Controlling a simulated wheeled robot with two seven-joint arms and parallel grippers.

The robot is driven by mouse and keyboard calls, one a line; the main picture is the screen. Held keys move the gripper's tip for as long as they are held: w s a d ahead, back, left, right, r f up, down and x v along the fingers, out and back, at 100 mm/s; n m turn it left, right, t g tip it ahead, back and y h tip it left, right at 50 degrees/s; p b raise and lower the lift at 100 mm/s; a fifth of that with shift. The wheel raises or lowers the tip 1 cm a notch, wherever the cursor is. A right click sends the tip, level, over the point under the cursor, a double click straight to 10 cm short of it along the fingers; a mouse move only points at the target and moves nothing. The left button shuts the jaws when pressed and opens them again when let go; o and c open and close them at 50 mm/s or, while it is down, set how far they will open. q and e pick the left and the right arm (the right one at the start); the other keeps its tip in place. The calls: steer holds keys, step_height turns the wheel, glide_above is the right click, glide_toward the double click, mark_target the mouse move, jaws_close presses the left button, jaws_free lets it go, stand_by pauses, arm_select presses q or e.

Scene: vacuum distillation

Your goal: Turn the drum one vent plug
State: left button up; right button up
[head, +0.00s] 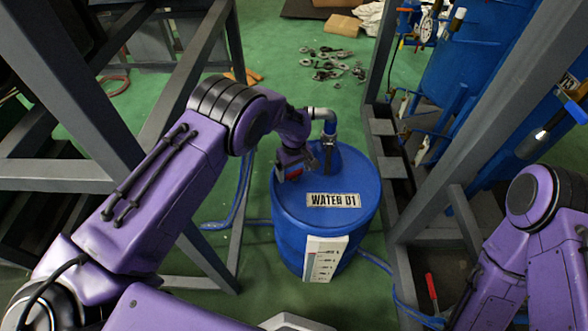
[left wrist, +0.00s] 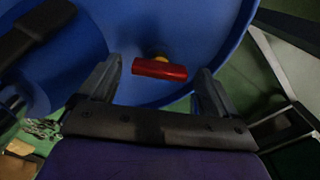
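The blue drum (head: 325,225) stands upright on the floor with a "WATER 01" label on its top. In the left wrist view, the vent plug (left wrist: 160,69) is a red bar handle on a small yellow stem at the drum's top. My left gripper (head: 291,168) is over the left part of the drum's top, pointing down. In the wrist view its fingers are open, one on each side of the red handle, with a gap at both ends. I cannot tell whether the fingertips reach down to handle height. My right gripper is out of view.
A grey pipe elbow (head: 322,114) rises from the drum's top beside my left gripper. Grey frame posts stand left and right of the drum. Blue hoses lie on the green floor (head: 345,310). Blue tanks (head: 470,60) stand at the right; loose metal parts (head: 330,68) lie behind.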

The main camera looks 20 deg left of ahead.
arm_select(q)
step_height(320, 180, up, 10)
steer(key=shift+r, duration=0.25)
stand_by(0.6)
